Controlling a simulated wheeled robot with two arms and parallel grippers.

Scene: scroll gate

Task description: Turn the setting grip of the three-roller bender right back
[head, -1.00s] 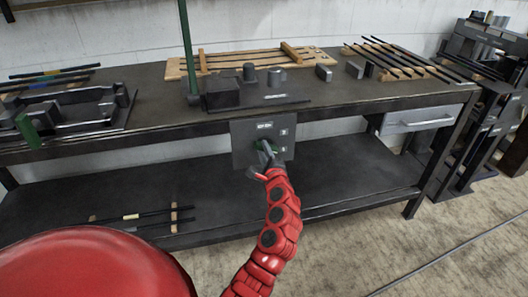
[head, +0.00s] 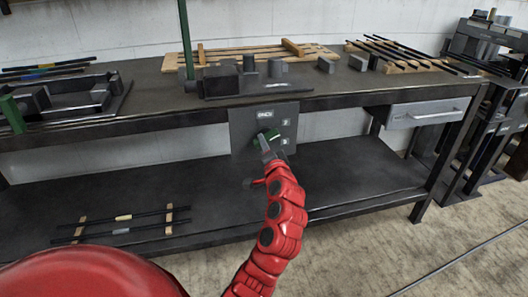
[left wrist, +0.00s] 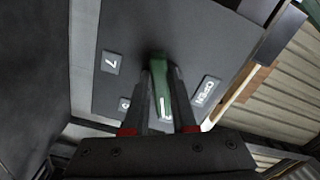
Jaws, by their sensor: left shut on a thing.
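The setting grip (head: 265,136) is a green bar on a dark grey panel (head: 243,152) hanging below the front edge of the bench. In the left wrist view the green grip (left wrist: 158,72) carries a white line. My left gripper (head: 268,153) is shut on the grip, with a finger on each side of it in the left wrist view (left wrist: 164,95). The three-roller bender (head: 222,84) stands on the bench above the panel. My right gripper is not in view.
A tall green post (head: 185,40) rises beside the bender. Wooden racks with rods (head: 400,55) lie at the back of the bench (head: 340,95). A drawer (head: 425,115) hangs at the right. The lower shelf (head: 360,185) has rods at its left.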

